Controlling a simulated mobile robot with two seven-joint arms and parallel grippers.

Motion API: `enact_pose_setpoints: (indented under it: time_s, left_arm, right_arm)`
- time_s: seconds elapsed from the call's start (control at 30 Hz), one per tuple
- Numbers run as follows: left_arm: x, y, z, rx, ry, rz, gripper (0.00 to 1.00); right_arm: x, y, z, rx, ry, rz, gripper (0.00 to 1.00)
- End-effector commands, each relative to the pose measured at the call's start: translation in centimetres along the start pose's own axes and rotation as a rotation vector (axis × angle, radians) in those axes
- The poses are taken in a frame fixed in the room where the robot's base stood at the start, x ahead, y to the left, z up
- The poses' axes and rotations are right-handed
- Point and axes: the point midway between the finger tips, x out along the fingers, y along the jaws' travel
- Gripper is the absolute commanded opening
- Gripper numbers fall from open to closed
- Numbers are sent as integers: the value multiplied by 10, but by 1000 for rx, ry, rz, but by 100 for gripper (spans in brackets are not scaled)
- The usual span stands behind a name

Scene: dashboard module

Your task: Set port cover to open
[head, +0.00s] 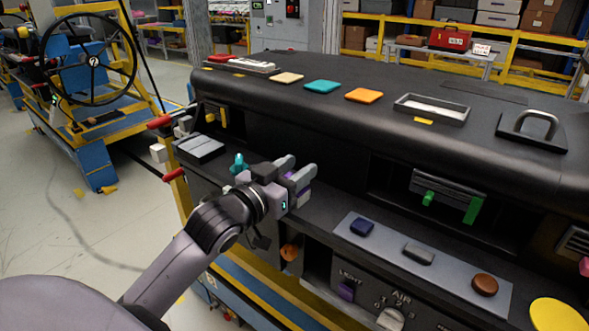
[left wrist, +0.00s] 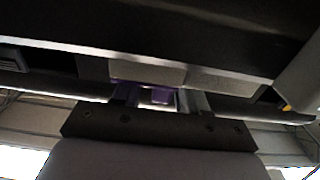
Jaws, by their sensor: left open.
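My left gripper (head: 301,176) is open, with nothing visible between its fingers. I cannot tell for sure which part is the port cover; part of the ledge is hidden behind my left gripper and arm. My right gripper is not in view.
A teal knob (head: 239,163) is just left of my gripper. A grey panel with a blue button (head: 361,227), a grey switch (head: 418,254) and a brown knob (head: 485,285) lies to the right. A slot with green tabs (head: 428,198) is behind. The module's overhanging top limits room above the ledge.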

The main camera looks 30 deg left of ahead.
Motion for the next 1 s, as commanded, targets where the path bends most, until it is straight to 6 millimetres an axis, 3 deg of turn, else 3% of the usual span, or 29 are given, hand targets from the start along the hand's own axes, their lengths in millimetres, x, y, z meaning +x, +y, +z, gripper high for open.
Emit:
enact_pose_setpoints:
  time_s: [0.03, 0.13, 0.17, 0.37, 0.7, 1.0]
  left_arm:
    - [0, 0, 0, 0, 0, 0, 36]
    - [0, 0, 0, 0, 0, 0, 4]
    - [0, 0, 0, -1, 0, 0, 0]
    - [0, -3, 0, 1, -1, 0, 0]
    - [0, -46, 1, 2, -5, -1, 0]
    - [0, -50, 2, -2, -4, -1, 0]
  right_arm:
    - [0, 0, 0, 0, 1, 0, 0]
    - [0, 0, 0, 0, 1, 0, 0]
    - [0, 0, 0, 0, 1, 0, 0]
    - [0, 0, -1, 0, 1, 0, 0]
    - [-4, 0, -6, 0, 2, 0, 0]
    - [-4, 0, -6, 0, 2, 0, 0]
